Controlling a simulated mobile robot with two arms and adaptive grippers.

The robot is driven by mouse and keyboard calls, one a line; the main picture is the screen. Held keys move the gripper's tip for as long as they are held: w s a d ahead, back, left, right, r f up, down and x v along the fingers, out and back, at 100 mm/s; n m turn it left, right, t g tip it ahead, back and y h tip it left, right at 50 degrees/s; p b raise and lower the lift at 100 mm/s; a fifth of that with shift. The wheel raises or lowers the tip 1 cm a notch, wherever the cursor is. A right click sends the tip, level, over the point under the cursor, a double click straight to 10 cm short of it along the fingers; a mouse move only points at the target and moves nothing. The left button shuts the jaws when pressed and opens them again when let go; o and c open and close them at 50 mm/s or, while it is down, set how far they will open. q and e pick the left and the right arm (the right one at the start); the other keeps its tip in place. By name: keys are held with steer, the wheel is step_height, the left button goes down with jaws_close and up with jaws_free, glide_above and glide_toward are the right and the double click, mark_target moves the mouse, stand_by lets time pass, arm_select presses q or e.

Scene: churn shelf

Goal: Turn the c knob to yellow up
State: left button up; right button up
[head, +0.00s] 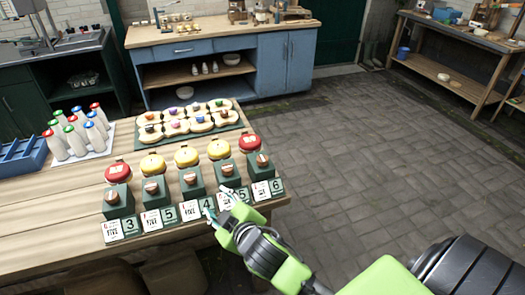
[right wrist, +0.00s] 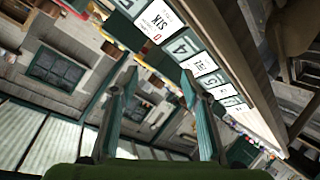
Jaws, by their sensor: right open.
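A row of several green blocks stands along the front of the wooden table (head: 60,205), each with a small brown knob on its face. The middle block's knob (head: 190,178) is in plain view, but I cannot read which knob is c or which way it is turned. Behind the blocks stand round red and yellow tops, with a yellow one (head: 187,156) behind the middle block. My right gripper (head: 221,203) is open and empty, in front of the middle and fourth blocks. In the right wrist view its two fingers (right wrist: 160,82) are apart with nothing between them. My left gripper is not in view.
Number cards (head: 195,211) line the table's front edge, partly covered by my right gripper. White bottles with coloured caps (head: 72,138) and a blue crate (head: 22,156) stand at left. The paved floor at right is clear.

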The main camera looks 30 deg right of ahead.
steer(key=w+a+r+n+t+y, duration=0.3)
steer(key=w+a+r+n+y, duration=0.15)
steer(key=r, duration=0.45)
steer(key=w+a+r+n+t+y, duration=0.35)
steer(key=a+r+n, duration=0.2)
steer(key=r, duration=0.35)
steer(key=a+r+n+g+y, duration=0.45)
steer(key=a+n+y, duration=0.25)
steer(key=n, duration=0.4)
steer(key=n+g+h, duration=1.4)
steer(key=g+h, duration=0.1)
glide_above(262, 158)
step_height(262, 158, down, 6)
step_height(262, 158, down, 14)
steer(key=p, duration=0.3)
steer(key=shift+s+r+p, duration=0.1)
steer(key=shift+p, duration=0.25)
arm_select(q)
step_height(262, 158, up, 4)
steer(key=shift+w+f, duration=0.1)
arm_select(e)
steer(key=shift+n, duration=0.3)
